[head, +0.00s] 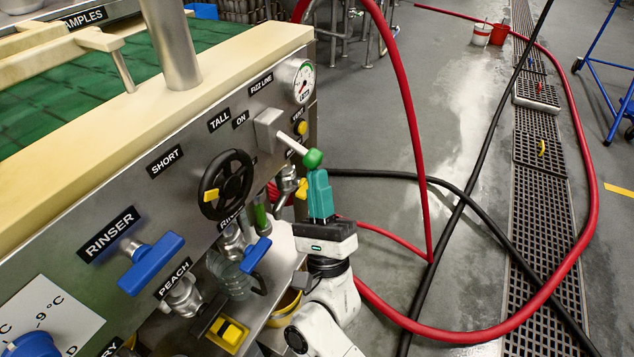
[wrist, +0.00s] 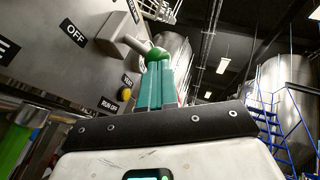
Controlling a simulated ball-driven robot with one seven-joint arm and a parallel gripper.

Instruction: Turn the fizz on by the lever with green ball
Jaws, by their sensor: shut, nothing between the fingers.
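The fizz lever is a pale rod with a green ball (head: 313,158) on its end, coming out of a grey box (head: 268,130) on the panel. The rod slants down and to the right in the head view. The ON label (head: 240,119) is left of the box. In the wrist view the ball (wrist: 157,54) shows beyond my fingertips, and the OFF label (wrist: 74,32) is left of the lever. My gripper (head: 318,174) has green fingers, shut and empty, pointing up just below the ball. In the wrist view the fingertips (wrist: 158,66) overlap the ball's underside; contact is unclear.
A black handwheel (head: 226,184), a pressure gauge (head: 303,82) and a yellow button (head: 301,128) are near the lever. Blue rinser handle (head: 151,262) sits lower left. A red hose (head: 410,110) rises to the right of my gripper. Open floor lies beyond.

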